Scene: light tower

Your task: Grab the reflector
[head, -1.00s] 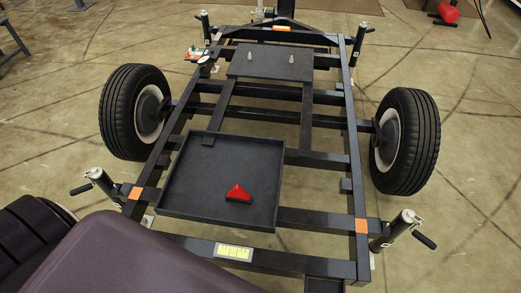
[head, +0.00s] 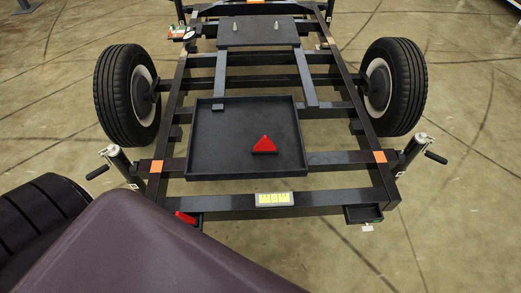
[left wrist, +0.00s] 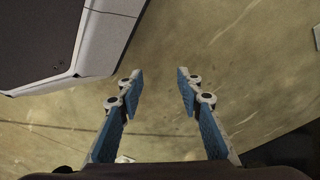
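A red triangular reflector (head: 264,145) lies in the shallow black tray (head: 200,160) on the trailer frame in the head view. A second red piece (head: 184,217), perhaps another reflector, shows at the frame's near left corner, partly hidden by my dark arm or body. My left gripper (left wrist: 158,82) shows in the left wrist view with its two blue-padded fingers apart and nothing between them, over bare floor. It does not show clearly in the head view. My right gripper is not in view.
The black trailer frame (head: 235,203) has a wheel on the left (head: 126,95) and one on the right (head: 394,90). Jack handles (head: 434,157) stick out at the near corners. The floor around is clear.

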